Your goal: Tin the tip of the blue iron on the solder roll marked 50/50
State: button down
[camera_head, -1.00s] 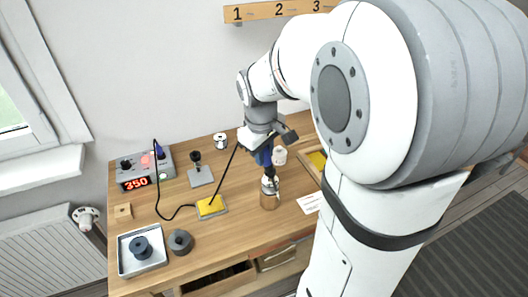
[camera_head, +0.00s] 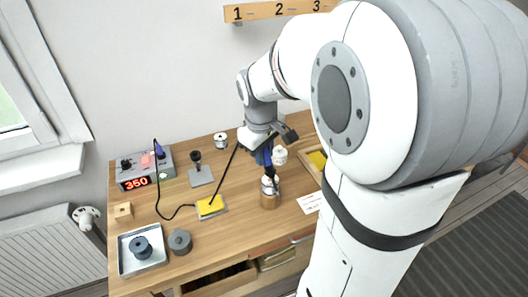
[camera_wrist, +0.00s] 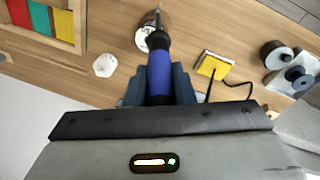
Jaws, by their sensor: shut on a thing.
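My gripper (camera_head: 264,143) is shut on the blue iron (camera_head: 266,158), whose blue handle (camera_wrist: 160,75) runs out between the jaws in the wrist view. The iron points down toward a silvery-white solder roll (camera_head: 270,184) standing on a brown wooden base (camera_head: 269,201). The roll (camera_wrist: 143,40) shows just beyond the handle in the wrist view, partly hidden by the iron. The dark front end of the iron overlaps the roll in both views; I cannot tell whether the tip touches it. The roll's marking is too small to read.
A yellow sponge (camera_head: 211,204), a black stand (camera_head: 200,177) and a station reading 350 (camera_head: 145,168) are to the left. White items (camera_head: 220,140) (camera_head: 280,155) stand behind. A metal tray (camera_head: 126,262) and dark spool (camera_head: 180,242) are front left; a card (camera_head: 311,202) lies right.

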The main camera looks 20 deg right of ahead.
jog(key=shift+r, duration=0.15)
jog(key=shift+r+p, duration=2.25)
jog(key=shift+r, duration=0.7)
jog(key=shift+f, duration=0.1)
